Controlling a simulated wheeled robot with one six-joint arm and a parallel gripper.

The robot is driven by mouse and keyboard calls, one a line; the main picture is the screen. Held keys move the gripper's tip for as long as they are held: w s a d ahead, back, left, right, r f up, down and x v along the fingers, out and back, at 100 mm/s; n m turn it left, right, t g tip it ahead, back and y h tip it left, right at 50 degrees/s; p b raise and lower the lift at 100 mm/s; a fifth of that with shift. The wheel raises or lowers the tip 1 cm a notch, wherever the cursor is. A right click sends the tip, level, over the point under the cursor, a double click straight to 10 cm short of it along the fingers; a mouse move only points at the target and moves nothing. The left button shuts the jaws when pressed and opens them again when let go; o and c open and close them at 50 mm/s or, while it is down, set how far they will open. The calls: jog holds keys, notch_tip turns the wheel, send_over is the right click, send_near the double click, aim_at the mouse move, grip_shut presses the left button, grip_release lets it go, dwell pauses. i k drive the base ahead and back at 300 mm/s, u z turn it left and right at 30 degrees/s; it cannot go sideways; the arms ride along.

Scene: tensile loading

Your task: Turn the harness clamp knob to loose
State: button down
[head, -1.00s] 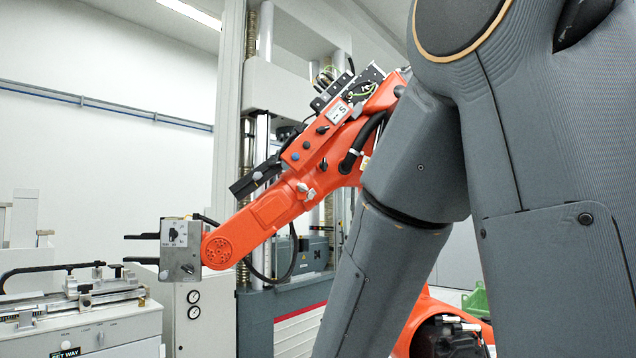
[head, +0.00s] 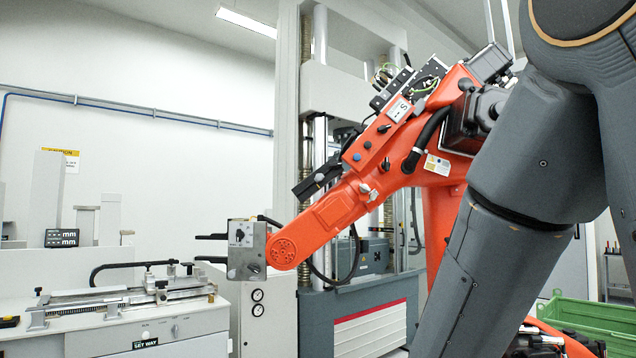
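An orange robot arm (head: 333,208) reaches leftward across the middle of the head view. Its upper side carries a row of small knobs and switches, among them a black knob (head: 386,129), a blue one (head: 356,157) and a pale grey one (head: 364,188). A grey box (head: 246,262) with a black dial on its face sits at the arm's tip, with dark prongs pointing left. I cannot tell which of these is the harness clamp knob, nor how it is set. My gripper is out of view; grey links of my own arm fill the right side.
A tall testing frame (head: 288,130) stands behind the orange arm. A white bench (head: 160,325) with a rail fixture (head: 110,300) is at the lower left. A green crate (head: 590,318) is at the lower right. Black cables loop beneath the orange arm.

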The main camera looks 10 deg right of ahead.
aim_at(336, 164)
jog(key=u, duration=0.05)
jog(key=i, duration=1.6)
jog(key=u, duration=0.3)
